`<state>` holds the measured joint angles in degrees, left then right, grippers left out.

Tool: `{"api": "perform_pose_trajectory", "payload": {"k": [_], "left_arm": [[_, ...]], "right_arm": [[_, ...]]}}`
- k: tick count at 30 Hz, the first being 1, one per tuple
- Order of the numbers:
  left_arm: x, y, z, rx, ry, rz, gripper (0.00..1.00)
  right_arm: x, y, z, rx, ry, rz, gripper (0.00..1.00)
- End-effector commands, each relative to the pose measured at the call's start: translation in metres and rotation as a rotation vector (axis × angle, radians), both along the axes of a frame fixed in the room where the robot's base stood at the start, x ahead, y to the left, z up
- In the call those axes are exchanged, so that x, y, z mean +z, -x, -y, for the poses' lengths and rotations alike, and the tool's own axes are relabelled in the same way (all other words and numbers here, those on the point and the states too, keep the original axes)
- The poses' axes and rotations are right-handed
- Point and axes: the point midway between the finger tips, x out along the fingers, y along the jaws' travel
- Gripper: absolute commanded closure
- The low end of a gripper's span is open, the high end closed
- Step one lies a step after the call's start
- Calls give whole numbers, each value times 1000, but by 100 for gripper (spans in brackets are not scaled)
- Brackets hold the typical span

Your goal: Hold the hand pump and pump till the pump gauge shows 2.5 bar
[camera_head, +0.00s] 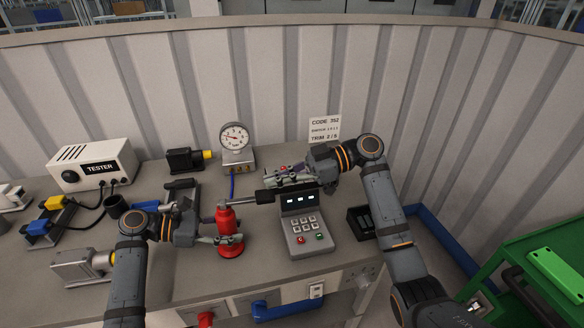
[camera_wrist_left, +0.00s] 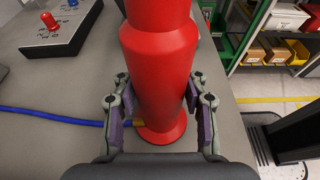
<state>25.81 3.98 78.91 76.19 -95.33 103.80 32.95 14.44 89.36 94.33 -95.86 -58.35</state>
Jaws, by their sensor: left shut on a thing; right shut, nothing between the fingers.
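The red hand pump (camera_head: 227,247) stands upright on the grey bench. Its lever runs right from the pump's top to a black handle (camera_head: 266,196). My left gripper (camera_head: 229,240) is shut around the pump's lower body; the left wrist view shows a finger on each side of the red body (camera_wrist_left: 160,62). My right gripper (camera_head: 276,179) is shut and empty, just above the black handle; whether it touches is unclear. The pump gauge (camera_head: 235,137) stands behind, its needle pointing up-left; its numbers are too small to read.
A grey keypad panel (camera_head: 307,233) stands right of the pump, close under the handle. A blue hose (camera_head: 233,186) runs below the gauge. A black tray (camera_head: 361,222) lies right.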

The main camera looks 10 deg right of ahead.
Motion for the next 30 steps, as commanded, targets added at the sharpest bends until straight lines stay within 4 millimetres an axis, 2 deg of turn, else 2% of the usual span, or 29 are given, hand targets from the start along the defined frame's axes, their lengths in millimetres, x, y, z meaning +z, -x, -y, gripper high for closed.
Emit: {"api": "perform_pose_trajectory", "payload": {"k": [6, 18, 24, 30], "left_arm": [[-2, 0, -1, 1, -5, -2, 94], [-2, 0, -1, 1, -5, -2, 94], [-2, 0, -1, 1, -5, -3, 94], [-2, 0, -1, 1, -4, -2, 94]], "right_arm": [[-20, 0, -1, 0, -1, 0, 100], [-24, 0, 0, 1, -14, 0, 100], [-54, 0, 3, 1, -220, -7, 100], [-68, -1, 3, 0, -238, 4, 100]]}}
